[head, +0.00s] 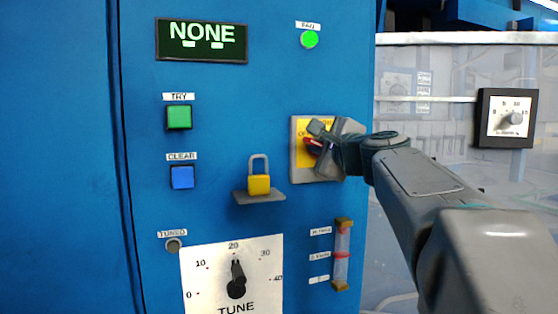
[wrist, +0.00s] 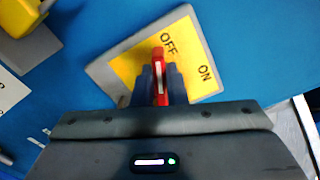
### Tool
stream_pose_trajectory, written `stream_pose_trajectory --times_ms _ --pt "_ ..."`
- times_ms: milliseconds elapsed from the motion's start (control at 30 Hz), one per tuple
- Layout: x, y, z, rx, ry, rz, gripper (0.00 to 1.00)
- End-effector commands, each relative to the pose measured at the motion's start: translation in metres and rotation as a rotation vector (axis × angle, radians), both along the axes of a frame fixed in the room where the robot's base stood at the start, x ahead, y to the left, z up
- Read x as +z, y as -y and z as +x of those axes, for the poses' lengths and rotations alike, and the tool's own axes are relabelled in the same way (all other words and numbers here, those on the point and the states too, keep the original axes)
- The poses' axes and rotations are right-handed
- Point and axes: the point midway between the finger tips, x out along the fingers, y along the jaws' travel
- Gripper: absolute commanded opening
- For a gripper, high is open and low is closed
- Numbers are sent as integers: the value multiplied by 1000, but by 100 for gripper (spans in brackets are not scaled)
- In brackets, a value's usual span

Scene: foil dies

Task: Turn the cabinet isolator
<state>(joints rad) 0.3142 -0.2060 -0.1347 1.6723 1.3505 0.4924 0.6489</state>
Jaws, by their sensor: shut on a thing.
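The cabinet isolator is a yellow plate (head: 303,128) on a grey backing at the right of the blue cabinet face. It also shows in the wrist view (wrist: 130,68), with the words OFF and ON. Its red handle (wrist: 158,51) has a white line and points close to OFF, away from ON. My gripper (wrist: 159,86) is shut on the red handle, one dark finger on each side. In the head view my gripper (head: 318,140) covers most of the plate, and only a little red shows.
A yellow padlock (head: 259,184) stands on a small grey shelf left of the isolator. A TUNE dial (head: 236,282) and a sight tube (head: 342,255) are below. Green (head: 179,117) and blue (head: 182,177) buttons are at left. The display (head: 202,41) reads NONE.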

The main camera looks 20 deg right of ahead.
Motion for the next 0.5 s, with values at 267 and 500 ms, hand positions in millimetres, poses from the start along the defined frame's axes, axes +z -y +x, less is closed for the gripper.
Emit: stream_pose_trajectory --times_ms 267,500 --pt "-10 -2 0 0 9 -229 0" --pt "-11 -2 0 0 14 -364 0"
